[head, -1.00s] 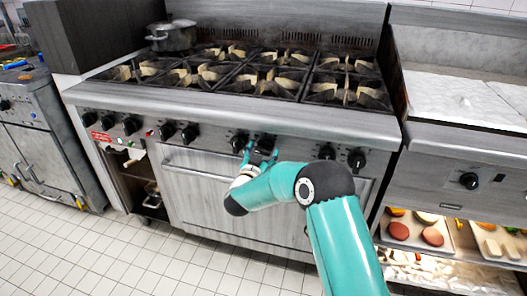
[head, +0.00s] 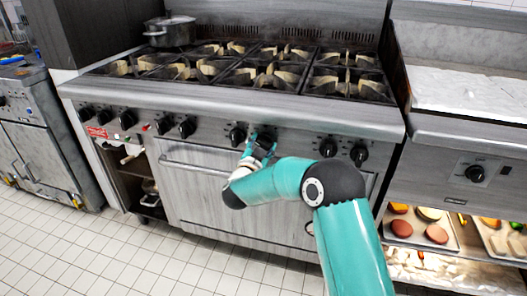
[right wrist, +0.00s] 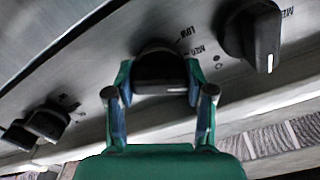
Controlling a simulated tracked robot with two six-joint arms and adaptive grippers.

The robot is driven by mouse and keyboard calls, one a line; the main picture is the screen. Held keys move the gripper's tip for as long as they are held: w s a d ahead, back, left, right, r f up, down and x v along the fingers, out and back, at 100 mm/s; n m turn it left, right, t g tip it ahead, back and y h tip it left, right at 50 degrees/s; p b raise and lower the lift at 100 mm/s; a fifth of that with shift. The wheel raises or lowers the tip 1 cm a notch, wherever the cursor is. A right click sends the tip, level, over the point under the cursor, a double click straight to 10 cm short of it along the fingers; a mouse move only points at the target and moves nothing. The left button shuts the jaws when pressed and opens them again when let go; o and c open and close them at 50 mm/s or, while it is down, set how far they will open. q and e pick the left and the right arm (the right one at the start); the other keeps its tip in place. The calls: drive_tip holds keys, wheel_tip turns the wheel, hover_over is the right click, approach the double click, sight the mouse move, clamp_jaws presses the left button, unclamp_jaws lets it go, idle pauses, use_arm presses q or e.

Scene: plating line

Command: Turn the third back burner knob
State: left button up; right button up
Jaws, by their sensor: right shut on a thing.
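The range's front panel (head: 290,143) carries a row of black burner knobs. My right gripper (head: 260,145) is shut on one black knob, the right one of the middle pair. In the right wrist view my right gripper (right wrist: 160,82) has one finger on each side of that knob (right wrist: 158,66), which is partly hidden between them. LOW and MED marks show beside it. The left knob of the same pair (head: 237,134) is free; it also shows in the right wrist view (right wrist: 252,35). My left gripper is out of view.
Another knob pair includes a knob (head: 328,147) to the right of my gripper. The oven door handle (head: 195,168) runs below the panel. A pot (head: 170,32) stands on the back left of the range. A griddle unit with its own knob (head: 475,173) stands at the right.

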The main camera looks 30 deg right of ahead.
drive_tip(key=m+b, duration=0.6)
drive_tip(key=b, duration=0.1)
drive_tip(key=m+b, duration=0.3)
drive_tip(key=shift+f, duration=0.4)
drive_tip(key=m+b, duration=0.3)
drive_tip(key=shift+r+m+b, duration=0.1)
drive_tip(key=shift+m+b, duration=0.25)
drive_tip(key=shift+m, duration=0.05)
drive_tip(key=o, duration=1.1)
drive_tip(key=shift+o, duration=0.2)
drive_tip(key=shift+r, duration=0.15)
drive_tip(key=v, duration=1.2)
